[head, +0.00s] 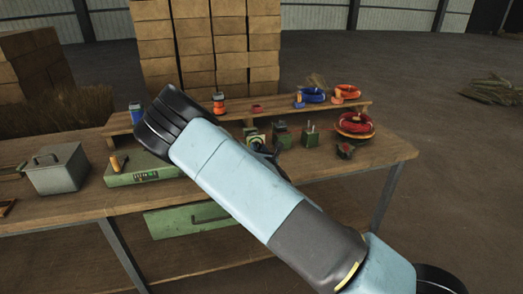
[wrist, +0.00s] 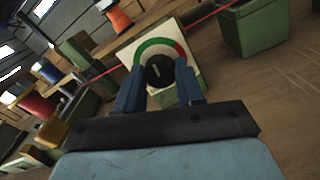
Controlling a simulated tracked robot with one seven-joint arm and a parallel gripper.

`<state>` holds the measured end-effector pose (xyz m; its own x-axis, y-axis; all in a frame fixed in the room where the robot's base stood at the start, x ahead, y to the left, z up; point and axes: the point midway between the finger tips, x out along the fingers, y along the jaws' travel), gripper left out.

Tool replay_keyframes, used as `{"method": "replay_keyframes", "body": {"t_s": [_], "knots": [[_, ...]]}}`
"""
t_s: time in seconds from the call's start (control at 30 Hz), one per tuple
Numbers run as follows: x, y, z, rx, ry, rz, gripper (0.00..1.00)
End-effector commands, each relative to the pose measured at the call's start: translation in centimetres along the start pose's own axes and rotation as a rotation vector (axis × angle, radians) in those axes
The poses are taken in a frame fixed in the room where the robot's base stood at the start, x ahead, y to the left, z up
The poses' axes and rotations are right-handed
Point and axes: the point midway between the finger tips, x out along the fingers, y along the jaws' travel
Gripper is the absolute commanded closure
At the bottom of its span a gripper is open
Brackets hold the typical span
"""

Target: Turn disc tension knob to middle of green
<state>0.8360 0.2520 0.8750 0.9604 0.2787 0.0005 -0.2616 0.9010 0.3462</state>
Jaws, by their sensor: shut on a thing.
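The black disc tension knob (wrist: 159,71) sits at the middle of a pale dial plate (wrist: 124,56) in the wrist view. A light pointer mark shows on the knob. A coloured ring around it has a green arc (wrist: 150,45) and a red arc (wrist: 182,50). My gripper (wrist: 160,80) has its two blue fingers on either side of the knob and is shut on it. In the head view the dial unit (head: 254,139) shows on the table, partly hidden by my arm. The exact pointer reading is too small to tell.
A red line (wrist: 215,14) runs by the dial in the wrist view. Green blocks (head: 282,135) stand to its right on the wooden table (head: 375,160). A raised shelf (head: 355,105) behind holds spools and coils. A grey metal box (head: 55,168) stands at left.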

Motion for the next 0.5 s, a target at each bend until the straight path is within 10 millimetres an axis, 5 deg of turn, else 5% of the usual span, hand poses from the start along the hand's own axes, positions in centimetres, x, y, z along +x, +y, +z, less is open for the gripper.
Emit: {"method": "replay_keyframes", "body": {"t_s": [0.13,0.5], "knots": [[-0.05,-0.19,0.01,-0.001,0.000,-0.004,0.93],[-0.09,-0.24,-0.06,-0.110,0.002,-0.006,0.93]]}}
